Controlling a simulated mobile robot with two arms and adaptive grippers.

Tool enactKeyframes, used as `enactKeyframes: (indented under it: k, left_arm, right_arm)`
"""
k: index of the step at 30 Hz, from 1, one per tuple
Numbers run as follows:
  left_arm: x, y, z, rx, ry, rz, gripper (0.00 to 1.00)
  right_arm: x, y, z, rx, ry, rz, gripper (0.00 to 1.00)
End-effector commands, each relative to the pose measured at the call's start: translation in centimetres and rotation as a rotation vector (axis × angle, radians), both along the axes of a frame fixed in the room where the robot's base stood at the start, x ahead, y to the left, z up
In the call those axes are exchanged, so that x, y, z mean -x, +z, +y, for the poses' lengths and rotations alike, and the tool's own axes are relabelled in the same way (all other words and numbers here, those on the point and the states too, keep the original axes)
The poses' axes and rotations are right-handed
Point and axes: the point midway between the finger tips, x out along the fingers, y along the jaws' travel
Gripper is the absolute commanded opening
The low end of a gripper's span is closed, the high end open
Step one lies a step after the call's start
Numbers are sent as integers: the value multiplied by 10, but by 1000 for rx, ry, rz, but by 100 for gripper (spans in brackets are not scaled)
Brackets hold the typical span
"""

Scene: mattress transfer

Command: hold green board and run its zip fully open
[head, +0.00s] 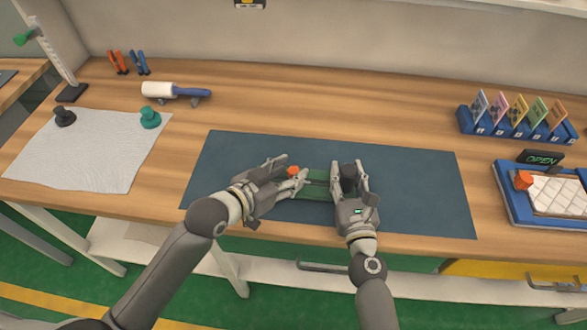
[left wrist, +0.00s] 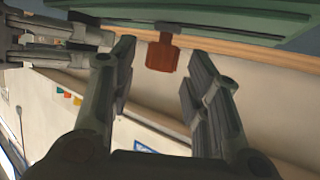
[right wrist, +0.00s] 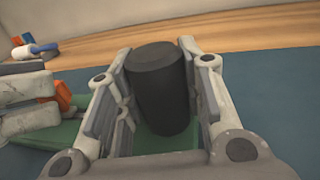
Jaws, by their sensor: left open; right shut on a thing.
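The green board (head: 316,186) lies on the dark blue mat (head: 420,190), partly hidden by my grippers. My right gripper (head: 349,166) is shut on a black cylindrical grip (right wrist: 160,90) that stands up from the board. The orange zip pull (head: 292,170) is at the board's left part. My left gripper (head: 290,168) is open at the pull. In the left wrist view the pull (left wrist: 163,52) shows between the two spread fingers, near the tips, with a gap on each side. The zip's track is mostly hidden.
At left are a grey cloth (head: 80,150) with two knobs, and a white roller (head: 160,90). At right are a rack of coloured cards (head: 510,130), an OPEN sign (head: 541,158) and a blue tray (head: 515,210). The mat's right half is clear.

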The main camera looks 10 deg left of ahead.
Motion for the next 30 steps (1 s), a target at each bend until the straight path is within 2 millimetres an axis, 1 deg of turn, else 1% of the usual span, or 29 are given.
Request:
enactKeyframes:
  k: [3,7,17,20,27,28,30]
  left_arm:
    - [-11,-5,-7,1,2,1,44]
    - [-17,-8,-11,1,1,-1,44]
    - [-19,-10,-12,0,1,0,44]
    - [-19,-10,-12,0,1,0,34]
    - [-19,-10,-12,0,1,0,3]
    - [-19,-10,-12,0,1,0,0]
    - [-19,-10,-12,0,1,0,0]
  right_arm:
    - [0,1,0,-3,0,-3,0]
    - [0,1,0,-3,0,-3,0]
    - [0,1,0,-3,0,-3,0]
    - [0,1,0,-3,0,-3,0]
    - [0,1,0,-3,0,-3,0]
    - [0,1,0,-3,0,-3,0]
    - [0,1,0,-3,0,-3,0]
